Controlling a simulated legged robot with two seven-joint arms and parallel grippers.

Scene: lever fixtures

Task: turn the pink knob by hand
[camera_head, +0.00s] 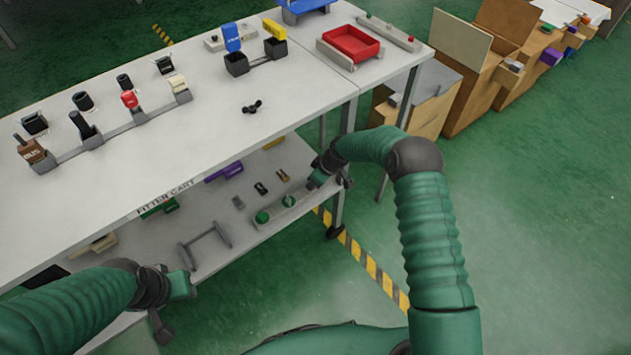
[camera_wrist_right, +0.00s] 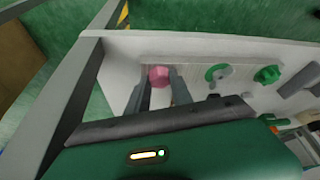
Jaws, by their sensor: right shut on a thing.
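The pink knob (camera_wrist_right: 158,73) shows in the right wrist view, on a pale strip at the edge of the lower shelf. It sits between the two fingertips of my right gripper (camera_wrist_right: 158,84), which is shut on it. In the head view my right gripper (camera_head: 317,180) is at the right end of the lower shelf, and the knob is hidden behind it. My left gripper (camera_head: 181,285) is at the lower left of the head view, away from the knob; its jaws do not show clearly.
Two green knobs (camera_wrist_right: 216,73) (camera_wrist_right: 267,75) are on the same strip. A table leg (camera_head: 346,150) stands close to my right gripper. The tabletop (camera_head: 290,110) above carries levers, switches and a red tray (camera_head: 351,43). The floor (camera_head: 540,220) at right is clear.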

